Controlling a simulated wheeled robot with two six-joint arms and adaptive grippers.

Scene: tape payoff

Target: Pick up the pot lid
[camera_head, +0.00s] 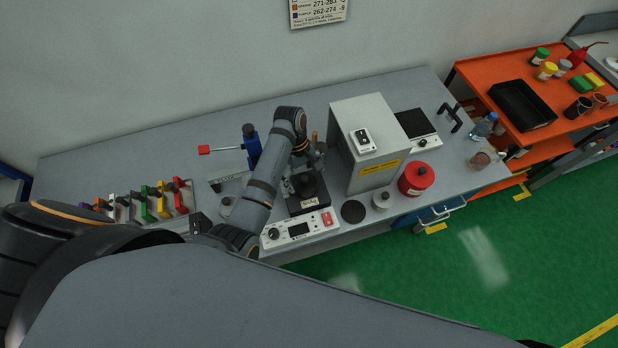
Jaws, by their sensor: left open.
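A small black pot unit (309,204) with a pale label on its front stands on the grey bench. A dark round piece (306,184) sits on its top and looks like the pot lid; its handle is hard to make out. My left arm reaches in from the lower left and bends down over the unit. My left gripper (303,171) is open just above or behind the dark round piece; I cannot tell whether it touches. My right gripper is out of view.
A white control box (299,229) stands in front of the pot unit. A blue vise-like tool (251,146) is at the left.

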